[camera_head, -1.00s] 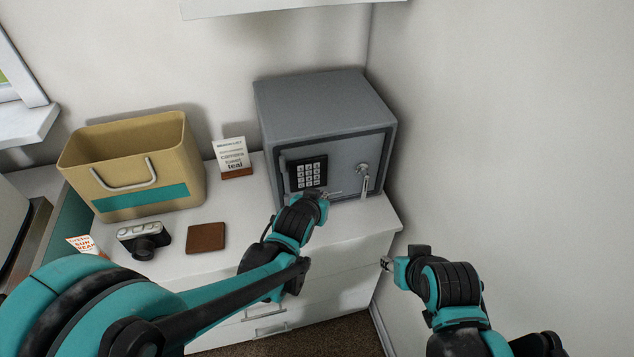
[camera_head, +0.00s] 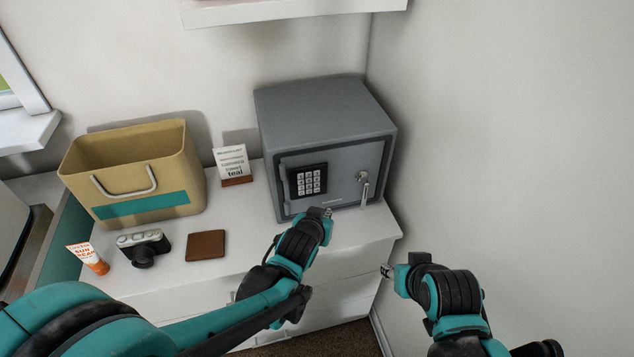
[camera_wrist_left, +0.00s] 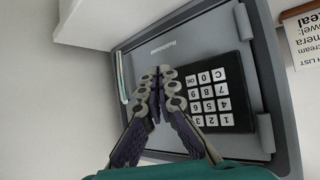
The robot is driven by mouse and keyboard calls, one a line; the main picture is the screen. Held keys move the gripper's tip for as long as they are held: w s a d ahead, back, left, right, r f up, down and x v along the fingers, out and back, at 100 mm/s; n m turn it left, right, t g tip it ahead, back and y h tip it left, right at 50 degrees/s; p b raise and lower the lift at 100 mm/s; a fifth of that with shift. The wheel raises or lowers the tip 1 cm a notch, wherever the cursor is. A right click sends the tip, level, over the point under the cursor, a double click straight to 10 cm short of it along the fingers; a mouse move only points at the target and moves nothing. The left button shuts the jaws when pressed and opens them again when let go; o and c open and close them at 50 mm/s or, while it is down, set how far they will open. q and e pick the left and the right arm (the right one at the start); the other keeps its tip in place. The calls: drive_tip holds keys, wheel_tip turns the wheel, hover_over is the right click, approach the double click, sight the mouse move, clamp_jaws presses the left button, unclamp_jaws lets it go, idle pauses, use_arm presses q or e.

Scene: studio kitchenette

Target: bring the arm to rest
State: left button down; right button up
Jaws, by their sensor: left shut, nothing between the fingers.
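My left gripper (camera_head: 327,212) is in front of the lower edge of the grey safe, shut and empty. In the left wrist view its two fingers (camera_wrist_left: 157,75) meet at the tips, in front of the safe door beside the keypad (camera_wrist_left: 213,95). My right gripper (camera_head: 386,270) is at the lower right, in front of the dresser's right side; it is small and I cannot tell whether it is open. The grey safe (camera_head: 320,105) stands at the back right of the white dresser with its door shut. Its handle (camera_head: 364,190) hangs down.
A tan bin (camera_head: 187,160) with a teal stripe stands at the left. A list card (camera_head: 232,162), a brown wallet (camera_head: 206,245), a camera (camera_head: 143,245) and an orange-and-white tube (camera_head: 88,258) are on the dresser (camera_head: 245,215). A wall (camera_head: 510,150) bounds the right side.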

use_arm(q)
drive_tip(key=s+a+r+n+g+y, duration=0.1)
drive_tip(key=s+a+r, duration=0.1)
drive_tip(key=s+a, duration=0.7)
drive_tip(key=s+a+r+n+g+y, duration=0.1)
drive_tip(key=s+a+n+g+y, duration=0.1)
drive_tip(key=s+a, duration=0.7)
drive_tip(key=shift+a+r, duration=0.4)
drive_tip(key=shift+a, duration=0.4)
